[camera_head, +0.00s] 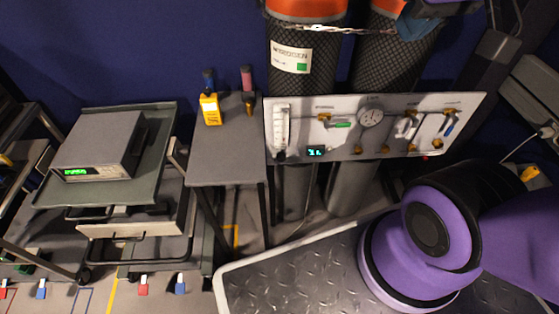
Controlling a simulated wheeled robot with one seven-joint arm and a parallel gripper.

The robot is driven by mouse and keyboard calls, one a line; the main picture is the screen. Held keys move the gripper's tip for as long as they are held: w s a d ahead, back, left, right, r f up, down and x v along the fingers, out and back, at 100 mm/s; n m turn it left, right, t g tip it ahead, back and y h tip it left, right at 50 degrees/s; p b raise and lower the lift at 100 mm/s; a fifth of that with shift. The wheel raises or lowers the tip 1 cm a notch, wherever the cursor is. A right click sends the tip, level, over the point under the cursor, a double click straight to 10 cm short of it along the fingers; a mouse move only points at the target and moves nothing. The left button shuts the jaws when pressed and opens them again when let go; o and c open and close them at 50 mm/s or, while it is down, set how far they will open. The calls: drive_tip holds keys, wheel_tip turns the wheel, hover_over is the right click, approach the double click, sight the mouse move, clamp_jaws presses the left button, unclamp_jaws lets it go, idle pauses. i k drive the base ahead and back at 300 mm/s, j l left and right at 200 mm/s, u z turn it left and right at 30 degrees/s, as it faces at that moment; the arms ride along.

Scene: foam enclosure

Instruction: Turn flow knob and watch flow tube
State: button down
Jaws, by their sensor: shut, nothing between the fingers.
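A white panel (390,143) stands in front of two gas cylinders. The flow tube (281,125) is an upright clear tube with scale marks at the panel's left end. A small dark flow knob (280,155) sits at its foot. The float and the reading are too small to make out. My gripper is not in view; only purple and black parts of my arm show at the right and the top right edge.
The panel also bears a round gauge (371,116), a small lit display (316,151) and several valves. A grey side table (228,155) stands left of it, with a yellow meter (210,108). A cart (150,190) carries a grey instrument (100,146) further left.

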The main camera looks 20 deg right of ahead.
sight(281, 156)
drive_tip(key=k+l+u, duration=0.35)
drive_tip(key=l, duration=0.25)
drive_tip(key=k+l+u, duration=0.35)
drive_tip(key=l, duration=0.15)
